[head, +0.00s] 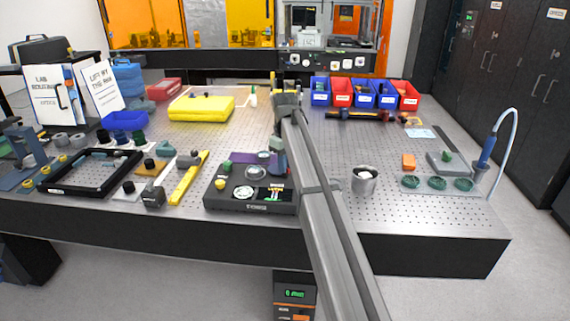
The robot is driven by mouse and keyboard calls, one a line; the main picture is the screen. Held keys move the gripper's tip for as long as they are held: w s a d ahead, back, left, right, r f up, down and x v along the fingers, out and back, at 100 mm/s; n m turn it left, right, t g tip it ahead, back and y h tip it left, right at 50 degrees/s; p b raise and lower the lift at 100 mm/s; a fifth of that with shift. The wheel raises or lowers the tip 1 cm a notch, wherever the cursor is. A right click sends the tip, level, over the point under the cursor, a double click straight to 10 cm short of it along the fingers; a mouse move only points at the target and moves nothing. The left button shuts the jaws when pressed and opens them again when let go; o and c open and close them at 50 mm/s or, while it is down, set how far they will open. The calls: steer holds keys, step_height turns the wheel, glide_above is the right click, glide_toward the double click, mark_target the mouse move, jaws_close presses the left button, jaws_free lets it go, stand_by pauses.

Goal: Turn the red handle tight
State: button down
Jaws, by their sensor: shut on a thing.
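I cannot pick out the red handle in this view. The box carries a yellow knob, a round pale dial and a dark panel with green and white marks on its top.
A yellow bar (190,178) and a black frame (88,172) lie left of the box. A metal cup (364,181) stands to the right, with an orange block (408,161) beyond it. Blue and red bins (364,94) stand behind.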

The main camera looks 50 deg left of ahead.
steer(key=n, duration=0.3)
steer(key=shift+n, duration=2.1)
steer(key=c, duration=1.1)
jaws_free()
steer(key=shift+c, duration=0.2)
step_height(320, 180, up, 14)
steer(key=shift+f, duration=0.1)
